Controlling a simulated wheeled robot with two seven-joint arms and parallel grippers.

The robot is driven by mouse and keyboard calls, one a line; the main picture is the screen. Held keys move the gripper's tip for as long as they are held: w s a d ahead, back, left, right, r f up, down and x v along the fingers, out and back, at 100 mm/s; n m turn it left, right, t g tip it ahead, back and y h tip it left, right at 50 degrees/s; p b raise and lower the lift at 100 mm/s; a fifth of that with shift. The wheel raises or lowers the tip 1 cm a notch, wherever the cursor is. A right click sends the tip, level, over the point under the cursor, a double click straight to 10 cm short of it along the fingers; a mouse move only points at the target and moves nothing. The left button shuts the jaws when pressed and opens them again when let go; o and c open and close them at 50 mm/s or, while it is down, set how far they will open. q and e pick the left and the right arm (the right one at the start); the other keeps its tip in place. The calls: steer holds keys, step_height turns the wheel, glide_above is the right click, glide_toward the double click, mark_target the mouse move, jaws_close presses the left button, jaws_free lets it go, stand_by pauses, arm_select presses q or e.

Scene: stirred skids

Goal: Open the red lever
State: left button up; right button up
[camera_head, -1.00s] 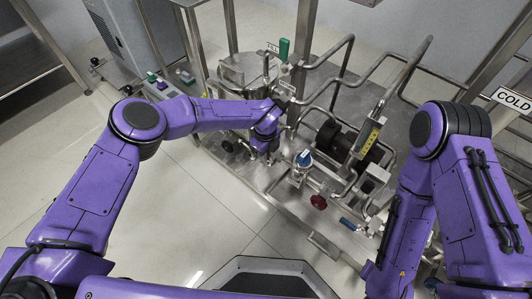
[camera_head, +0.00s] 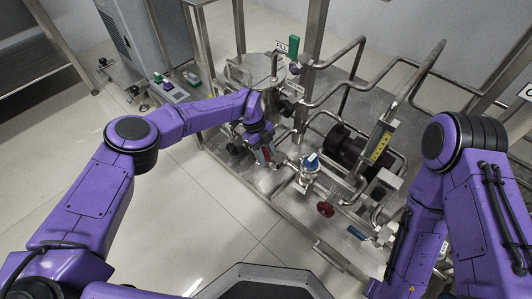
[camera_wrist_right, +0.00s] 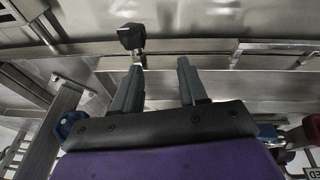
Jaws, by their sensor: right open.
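A small dark red piece, which looks like the red lever (camera_head: 266,154), shows right by my left gripper (camera_head: 262,146) in the head view. The gripper hangs beside the steel vessel, left of the blue-and-white valve. I cannot tell whether its fingers touch the red piece, nor whether they are open or shut. A red round handwheel (camera_head: 325,209) sits lower right on the skid, apart from both grippers. My right gripper (camera_wrist_right: 158,76) is open and empty in the right wrist view, with a black knob (camera_wrist_right: 131,38) beyond its left finger. It is hidden in the head view.
A blue-and-white valve (camera_head: 310,162), a blue handle (camera_head: 356,232) and bent steel pipes crowd the skid. A green handle (camera_head: 293,46) stands at the back. A control box (camera_head: 172,90) is at back left. The tiled floor at front left is clear.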

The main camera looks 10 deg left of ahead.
arm_select(q)
steer(key=shift+a+r, duration=0.1)
steer(key=p+v, duration=0.3)
steer(key=v, duration=0.7)
steer(key=shift+p, duration=0.4)
arm_select(e)
steer(key=shift+m+t+h, duration=0.4)
steer(key=shift+m+t, duration=0.1)
steer(key=r, duration=0.2)
steer(key=w+r, duration=0.1)
steer(key=shift+w+d+r, duration=0.1)
steer(key=shift+d+r, duration=0.15)
steer(key=shift+r, duration=0.15)
arm_select(q)
steer(key=shift+w+r, duration=0.1)
steer(key=shift+r, duration=0.05)
